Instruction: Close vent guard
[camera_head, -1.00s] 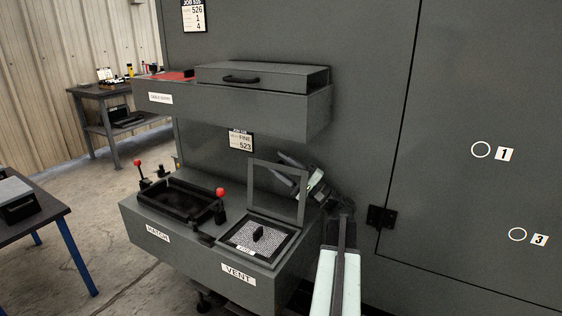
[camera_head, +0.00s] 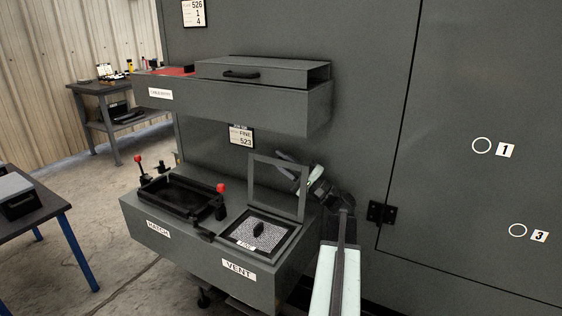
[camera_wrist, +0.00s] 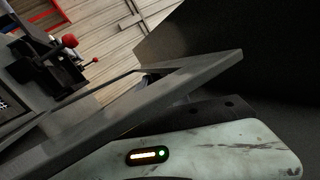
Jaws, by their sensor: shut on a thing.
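The vent guard (camera_head: 306,190) is a grey open square frame, standing roughly upright at the back of the vent opening. Below it lies a speckled filter panel (camera_head: 248,229) with a dark upright grip and a small white label, in a recess above the VENT label (camera_head: 239,270). My gripper (camera_head: 290,168) is at the guard's upper right, partly hidden behind the frame, and shut on it. In the wrist view the guard's grey frame (camera_wrist: 187,82) runs diagonally, close to the pale gripper body. The exact contact of the fingertips is hidden.
Left of the vent is a black hatch frame (camera_head: 168,205) with red-knobbed clamps (camera_head: 221,188). A shelf box (camera_head: 240,108) with a handled lid overhangs behind and above. A large grey cabinet wall stands right. Air in front of the guard is clear.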

